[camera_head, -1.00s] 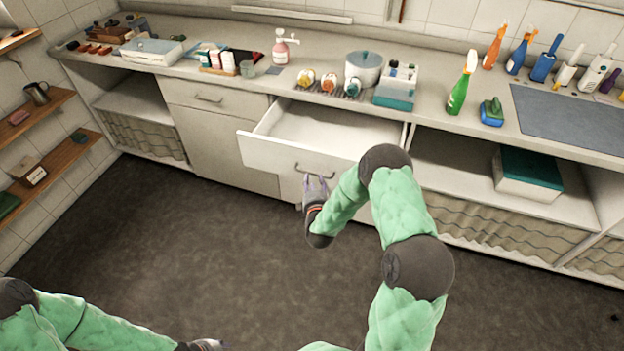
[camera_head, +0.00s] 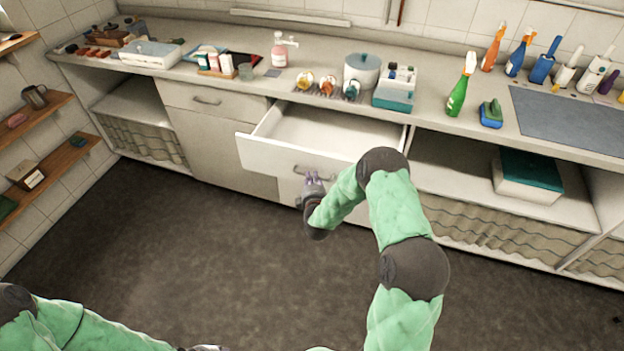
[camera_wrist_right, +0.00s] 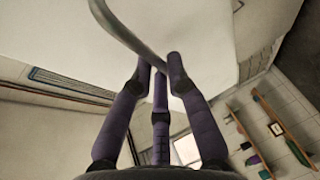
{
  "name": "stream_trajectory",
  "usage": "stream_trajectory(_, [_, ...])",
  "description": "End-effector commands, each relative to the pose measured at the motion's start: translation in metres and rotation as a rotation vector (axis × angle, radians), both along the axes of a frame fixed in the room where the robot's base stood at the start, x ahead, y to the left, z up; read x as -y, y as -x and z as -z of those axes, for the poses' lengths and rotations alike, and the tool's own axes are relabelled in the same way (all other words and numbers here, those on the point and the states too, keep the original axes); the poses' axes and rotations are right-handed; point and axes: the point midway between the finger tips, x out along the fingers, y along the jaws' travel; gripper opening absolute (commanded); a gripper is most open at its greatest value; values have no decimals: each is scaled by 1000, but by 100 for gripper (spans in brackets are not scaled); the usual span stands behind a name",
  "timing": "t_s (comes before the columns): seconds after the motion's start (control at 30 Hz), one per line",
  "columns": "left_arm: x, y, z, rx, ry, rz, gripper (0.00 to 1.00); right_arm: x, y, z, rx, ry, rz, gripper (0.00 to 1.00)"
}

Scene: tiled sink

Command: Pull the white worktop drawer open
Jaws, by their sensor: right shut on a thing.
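The white worktop drawer (camera_head: 268,155) is pulled out from the counter, and its empty-looking inside shows from above. Its curved metal handle (camera_head: 325,174) is on the drawer front and shows close up in the right wrist view (camera_wrist_right: 128,36). My right gripper (camera_head: 313,178) is at the handle, in front of the drawer. In the right wrist view its purple fingers (camera_wrist_right: 160,68) are close together on the handle, shut on it. My left gripper (camera_head: 209,348) only just shows at the bottom edge, away from the drawer, its fingers mostly cut off.
A closed drawer (camera_head: 207,100) is to the left and an open shelf with a teal-lidded box (camera_head: 527,176) to the right. Bottles, a white pot (camera_head: 362,70) and other things stand on the worktop. The dark floor (camera_head: 180,240) in front is clear.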

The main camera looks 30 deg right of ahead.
Motion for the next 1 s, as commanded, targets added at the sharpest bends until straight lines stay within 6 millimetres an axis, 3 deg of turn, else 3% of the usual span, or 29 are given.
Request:
stream_trajectory(0.33, [0, 0, -8, 0, 0, 0, 40, -33, 28, 2, -8, -4, -3, 0])
stream_trajectory(0.6, [0, 0, -7, 0, 0, 0, 40, -34, 29, 3, -7, -2, -1, 0])
stream_trajectory(0.63, [0, 0, -7, 0, 0, 0, 40, -34, 29, 3, -7, -2, -1, 22])
stream_trajectory(0.7, [0, 0, -7, 0, 0, 0, 40, -34, 29, 3, -7, -2, -1, 41])
stream_trajectory(1.0, [0, 0, -7, 0, 0, 0, 40, -33, 29, 1, -4, -1, -1, 41])
